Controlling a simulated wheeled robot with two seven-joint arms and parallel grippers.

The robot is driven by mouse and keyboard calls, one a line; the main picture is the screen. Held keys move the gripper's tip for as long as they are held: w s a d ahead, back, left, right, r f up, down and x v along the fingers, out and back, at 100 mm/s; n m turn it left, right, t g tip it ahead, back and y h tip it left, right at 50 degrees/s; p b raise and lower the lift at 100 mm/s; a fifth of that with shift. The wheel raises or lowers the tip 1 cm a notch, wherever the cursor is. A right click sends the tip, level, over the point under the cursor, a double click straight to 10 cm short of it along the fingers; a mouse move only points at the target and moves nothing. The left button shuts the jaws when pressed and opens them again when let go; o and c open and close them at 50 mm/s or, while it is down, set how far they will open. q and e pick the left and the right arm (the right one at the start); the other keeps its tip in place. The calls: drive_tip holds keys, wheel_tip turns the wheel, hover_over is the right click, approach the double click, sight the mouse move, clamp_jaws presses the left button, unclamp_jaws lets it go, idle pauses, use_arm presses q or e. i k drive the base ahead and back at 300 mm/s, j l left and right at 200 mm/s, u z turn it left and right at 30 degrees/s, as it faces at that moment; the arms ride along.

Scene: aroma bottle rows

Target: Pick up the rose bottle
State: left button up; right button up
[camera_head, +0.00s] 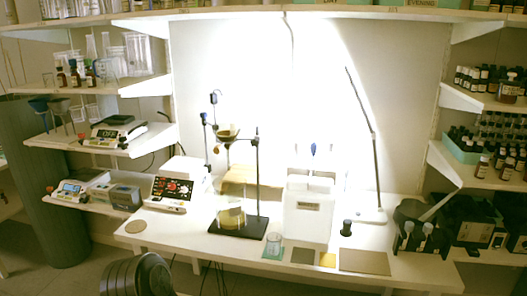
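I cannot tell which bottle is the rose bottle, because the labels are too small to read. Several small dark bottles (483,76) with pale labels stand on the upper right shelf. More small bottles (481,167) stand on the lower right shelf, some in front of a pale green tray (459,149). A few brown bottles (75,75) stand on the left shelf. A small dark jar (346,228) stands on the white table. I see neither of my grippers clearly in this view.
The white table (185,240) holds a stand with a black base (238,224), a white machine (308,208), a glass beaker (273,243) and a lamp (373,140). Black equipment (475,222) crowds the right end. A dark ribbed round object (137,276) is at the lower left.

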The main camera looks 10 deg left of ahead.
sight(61, 77)
drive_tip(key=j, duration=5.35)
drive_tip(key=i, duration=0.05)
